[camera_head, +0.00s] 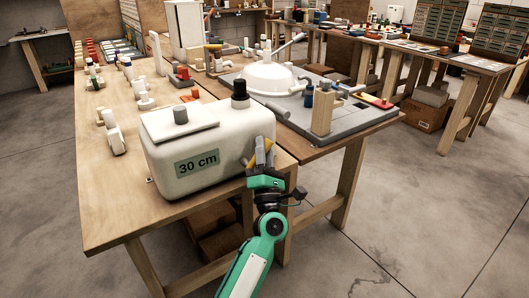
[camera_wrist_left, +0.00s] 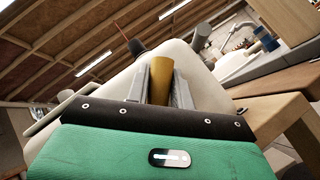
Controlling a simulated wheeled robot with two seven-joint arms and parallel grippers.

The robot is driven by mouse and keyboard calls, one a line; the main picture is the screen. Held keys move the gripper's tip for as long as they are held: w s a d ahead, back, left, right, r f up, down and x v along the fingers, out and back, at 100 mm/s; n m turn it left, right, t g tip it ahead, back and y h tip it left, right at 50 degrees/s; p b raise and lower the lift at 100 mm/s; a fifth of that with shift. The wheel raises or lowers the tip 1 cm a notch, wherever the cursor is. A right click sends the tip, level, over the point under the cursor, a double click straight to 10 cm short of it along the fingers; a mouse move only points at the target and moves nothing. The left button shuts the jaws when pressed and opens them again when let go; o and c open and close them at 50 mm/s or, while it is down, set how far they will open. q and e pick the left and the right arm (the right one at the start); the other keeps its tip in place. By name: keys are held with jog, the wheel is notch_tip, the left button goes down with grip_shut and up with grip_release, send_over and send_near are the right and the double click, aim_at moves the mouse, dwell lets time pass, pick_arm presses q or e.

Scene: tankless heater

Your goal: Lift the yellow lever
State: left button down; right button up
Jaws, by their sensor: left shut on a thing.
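The white tank (camera_head: 205,146) marked "30 cm" stands at the front of the wooden table. The yellow lever (camera_head: 247,162) is at the tank's right end, partly hidden by my fingers. My left gripper (camera_head: 262,156) is at that end of the tank, shut on the yellow lever. In the left wrist view, the lever shows as a dull gold cylinder (camera_wrist_left: 160,80) between the two grey fingers of my left gripper (camera_wrist_left: 160,78). The white tank body (camera_wrist_left: 112,84) lies behind it. The lever's joint with the tank is hidden. My right gripper is not in view.
Several small white fittings line the table (camera_head: 95,205) to the left. A grey slab (camera_head: 345,126) with a white dome (camera_head: 268,76) is behind right. The floor at right is clear.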

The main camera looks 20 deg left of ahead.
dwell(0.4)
pick_arm(q)
jog(key=c, duration=1.2)
grip_release()
jog(key=b+v, duration=0.1)
jog(key=v, duration=1.2)
jog(key=shift+s+f, duration=0.25)
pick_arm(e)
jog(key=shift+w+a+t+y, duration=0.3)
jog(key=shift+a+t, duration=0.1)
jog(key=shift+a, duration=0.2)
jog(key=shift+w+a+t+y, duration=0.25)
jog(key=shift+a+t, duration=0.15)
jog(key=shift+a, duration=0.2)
pick_arm(q)
jog(key=shift+d, duration=0.1)
